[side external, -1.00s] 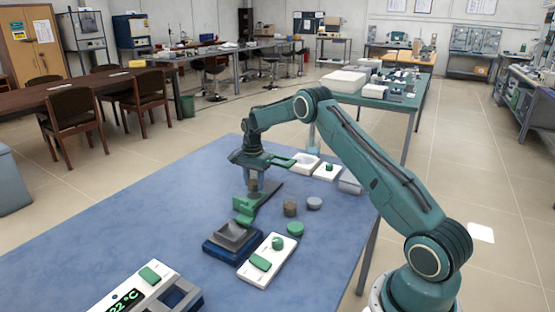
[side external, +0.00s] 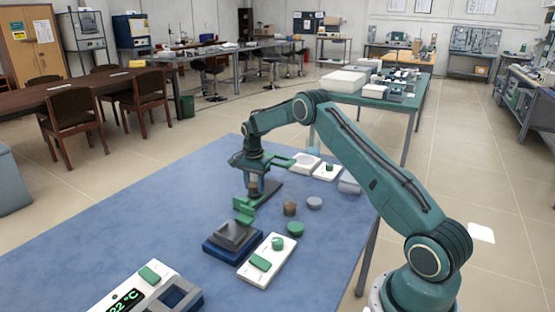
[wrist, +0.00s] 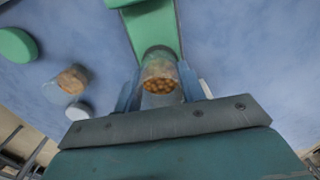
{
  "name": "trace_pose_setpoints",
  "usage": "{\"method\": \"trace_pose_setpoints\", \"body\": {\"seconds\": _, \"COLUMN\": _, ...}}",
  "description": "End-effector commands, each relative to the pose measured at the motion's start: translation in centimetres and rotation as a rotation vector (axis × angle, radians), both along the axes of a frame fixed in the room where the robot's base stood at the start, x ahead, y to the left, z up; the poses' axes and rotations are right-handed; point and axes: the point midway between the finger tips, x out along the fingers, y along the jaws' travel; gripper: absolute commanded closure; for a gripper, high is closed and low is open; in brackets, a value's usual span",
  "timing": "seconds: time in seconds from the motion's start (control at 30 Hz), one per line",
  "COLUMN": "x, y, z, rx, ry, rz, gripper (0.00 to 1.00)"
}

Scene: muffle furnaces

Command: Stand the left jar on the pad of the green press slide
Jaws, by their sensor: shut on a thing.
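My gripper (side external: 254,190) is shut on a small clear jar with orange-brown contents. In the wrist view the held jar (wrist: 160,76) sits between the two fingers, in line with the green press slide (wrist: 153,28). In the side view the slide (side external: 244,213) is just below and in front of the gripper, beside the dark press. I cannot tell whether the jar's base touches anything. A second jar (side external: 290,208) with brown contents stands to the right on the blue table; it also shows in the wrist view (wrist: 70,80).
A green disc (side external: 295,229) and a grey disc (side external: 314,203) lie near the second jar. The dark blue press base (side external: 228,249) and a white box with green buttons (side external: 267,261) stand in front. A temperature display unit (side external: 130,299) is at front left. The table's left side is clear.

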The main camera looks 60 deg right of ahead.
Motion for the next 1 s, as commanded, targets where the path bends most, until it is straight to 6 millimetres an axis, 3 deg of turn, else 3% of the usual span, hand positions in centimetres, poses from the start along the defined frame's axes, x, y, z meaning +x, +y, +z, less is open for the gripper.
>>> {"method": "trace_pose_setpoints", "body": {"seconds": 0.43, "x": 0.00, "y": 0.00, "z": -0.96, "rx": 0.000, "ry": 0.000, "rz": 0.000, "gripper": 0.83}}
{"method": "trace_pose_setpoints", "body": {"seconds": 0.47, "x": 0.01, "y": -0.01, "z": -0.91, "rx": 0.000, "ry": -0.001, "rz": 0.000, "gripper": 0.54}}
{"method": "trace_pose_setpoints", "body": {"seconds": 0.57, "x": 0.01, "y": 0.00, "z": -0.90, "rx": 0.000, "ry": 0.000, "rz": 0.000, "gripper": 0.35}}
{"method": "trace_pose_setpoints", "body": {"seconds": 0.77, "x": 0.01, "y": 0.00, "z": -0.89, "rx": 0.000, "ry": 0.000, "rz": 0.000, "gripper": 0.35}}
{"method": "trace_pose_setpoints", "body": {"seconds": 0.87, "x": 0.00, "y": 0.00, "z": -0.91, "rx": 0.000, "ry": 0.000, "rz": 0.000, "gripper": 0.17}}
{"method": "trace_pose_setpoints", "body": {"seconds": 1.0, "x": 0.00, "y": 0.00, "z": -0.90, "rx": 0.000, "ry": 0.000, "rz": 0.000, "gripper": 0.17}}
